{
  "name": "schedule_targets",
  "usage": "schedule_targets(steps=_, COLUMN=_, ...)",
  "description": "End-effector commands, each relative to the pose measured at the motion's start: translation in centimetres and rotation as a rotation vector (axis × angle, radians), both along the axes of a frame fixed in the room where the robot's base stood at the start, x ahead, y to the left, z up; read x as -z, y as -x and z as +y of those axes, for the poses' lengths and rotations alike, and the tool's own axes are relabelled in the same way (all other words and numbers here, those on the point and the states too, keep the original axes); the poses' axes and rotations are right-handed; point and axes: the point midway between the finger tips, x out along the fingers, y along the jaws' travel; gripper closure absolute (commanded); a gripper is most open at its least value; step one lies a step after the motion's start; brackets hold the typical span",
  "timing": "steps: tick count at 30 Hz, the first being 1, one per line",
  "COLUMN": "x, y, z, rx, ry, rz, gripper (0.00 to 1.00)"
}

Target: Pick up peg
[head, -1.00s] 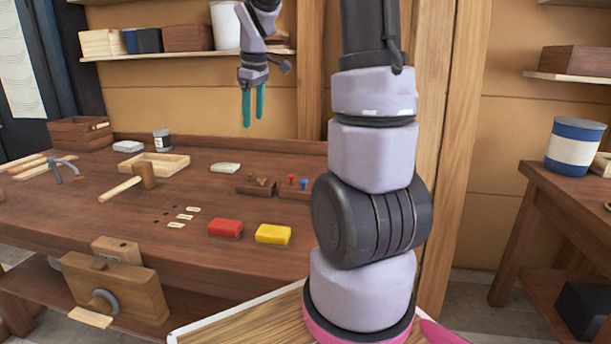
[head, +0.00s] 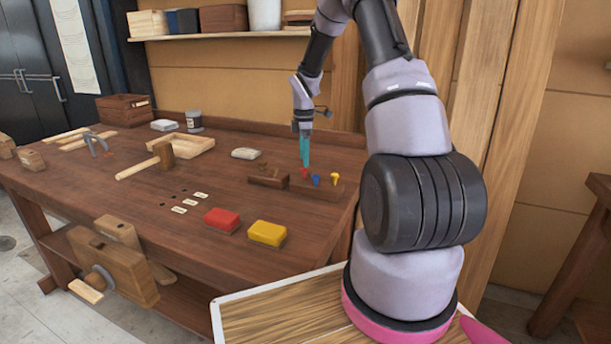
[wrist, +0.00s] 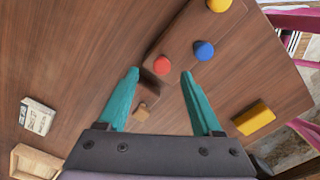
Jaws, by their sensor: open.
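A red peg (head: 305,172), a blue peg (head: 316,180) and a yellow peg (head: 335,177) stand in a small wooden block (head: 318,191) on the workbench. In the wrist view the red peg (wrist: 163,64) lies between and just beyond my open fingers. The blue peg (wrist: 204,50) is to its right, beyond the right finger, and the yellow peg (wrist: 219,5) is farther off at the top edge. My gripper (head: 305,163) has teal fingers, points down and is empty above the red peg; it also shows in the wrist view (wrist: 160,72). The task does not say which peg.
A darker wooden block (head: 268,178) sits just left of the peg block. Red (head: 222,220) and yellow (head: 267,233) blocks lie nearer the bench front. A mallet (head: 163,155), a shallow tray (head: 190,147) and a jar (head: 194,121) stand farther left.

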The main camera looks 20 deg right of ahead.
Motion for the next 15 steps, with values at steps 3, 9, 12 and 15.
schedule_targets(steps=3, x=0.9, y=0.1, z=0.0, rx=-0.001, ry=0.000, rz=0.001, gripper=0.33)
schedule_targets(steps=9, x=3.8, y=0.3, z=-0.1, rx=0.000, ry=0.000, rz=0.002, gripper=0.33)
schedule_targets(steps=12, x=5.0, y=0.3, z=-0.1, rx=-0.001, ry=0.000, rz=0.001, gripper=0.33)
schedule_targets(steps=15, x=5.4, y=0.2, z=-0.1, rx=0.000, ry=0.000, rz=-0.001, gripper=0.33)
